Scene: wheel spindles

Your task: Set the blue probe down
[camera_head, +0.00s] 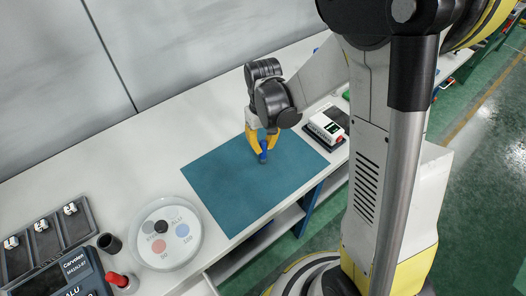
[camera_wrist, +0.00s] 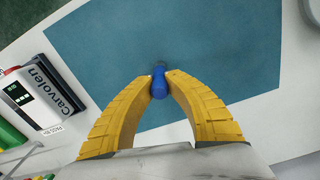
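The blue probe (camera_head: 263,153) is between the yellow fingertips of my gripper (camera_head: 262,143), over the teal mat (camera_head: 215,180). In the wrist view the probe (camera_wrist: 159,86) shows as a blue body with a dark tip at its far end. Both fingertips of my gripper (camera_wrist: 159,80) close in on its sides. The probe looks roughly upright with its lower end at or just above the mat; I cannot tell whether it touches.
A white device with a dark screen (camera_head: 327,125) stands right of the mat. A round white plate with coloured discs (camera_head: 180,252), a black cup (camera_head: 109,243), a red-topped item (camera_head: 118,280), a dark meter (camera_head: 75,275) and a black tray (camera_head: 88,216) lie left. The mat around the probe is clear.

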